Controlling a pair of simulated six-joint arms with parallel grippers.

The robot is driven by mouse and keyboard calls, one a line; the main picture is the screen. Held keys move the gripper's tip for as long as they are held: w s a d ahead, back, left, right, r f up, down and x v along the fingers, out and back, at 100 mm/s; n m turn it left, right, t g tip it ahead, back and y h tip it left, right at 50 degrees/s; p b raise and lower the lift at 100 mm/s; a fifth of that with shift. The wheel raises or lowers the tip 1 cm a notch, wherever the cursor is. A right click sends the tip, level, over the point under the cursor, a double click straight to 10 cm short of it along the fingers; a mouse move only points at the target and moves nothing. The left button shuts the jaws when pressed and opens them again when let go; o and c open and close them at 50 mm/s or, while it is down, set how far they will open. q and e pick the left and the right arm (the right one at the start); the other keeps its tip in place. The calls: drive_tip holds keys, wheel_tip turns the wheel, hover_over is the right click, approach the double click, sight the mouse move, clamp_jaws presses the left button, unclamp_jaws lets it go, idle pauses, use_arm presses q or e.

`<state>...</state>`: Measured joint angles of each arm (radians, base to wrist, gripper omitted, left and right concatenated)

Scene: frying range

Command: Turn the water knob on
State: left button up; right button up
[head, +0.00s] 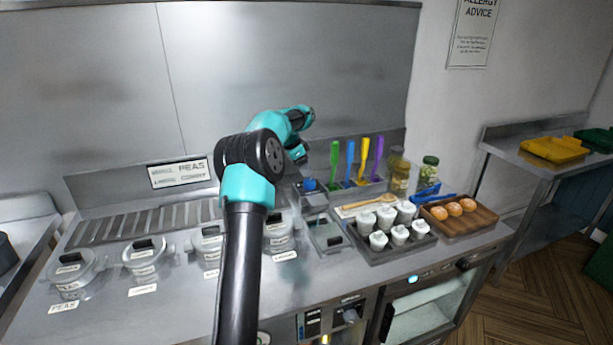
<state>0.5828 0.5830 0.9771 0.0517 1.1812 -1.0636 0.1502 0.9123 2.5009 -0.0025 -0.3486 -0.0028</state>
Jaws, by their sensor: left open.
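A dark control knob (350,316) is on the front panel below the counter edge, right of black labels. I cannot read whether it is the water knob, and its setting is too small to tell. A small blue part (309,184) stands at the back of the counter, and I cannot tell if it is a knob. My left gripper (299,156) is open above the back of the counter, near the blue part and well above and behind the front panel. Its fingers are small and partly hidden by my arm. My right gripper is not in view.
Several lidded clear tubs (145,262) line the left of the counter. Coloured utensils (350,160) and jars (399,175) stand at the back. A dark tray (395,252) of white cups and a wooden tray (487,222) of buns are at right.

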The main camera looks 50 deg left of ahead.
use_arm(q)
drive_tip(key=v, duration=1)
drive_tip(key=shift+s+r, duration=0.2)
drive_tip(key=shift+r, duration=0.1)
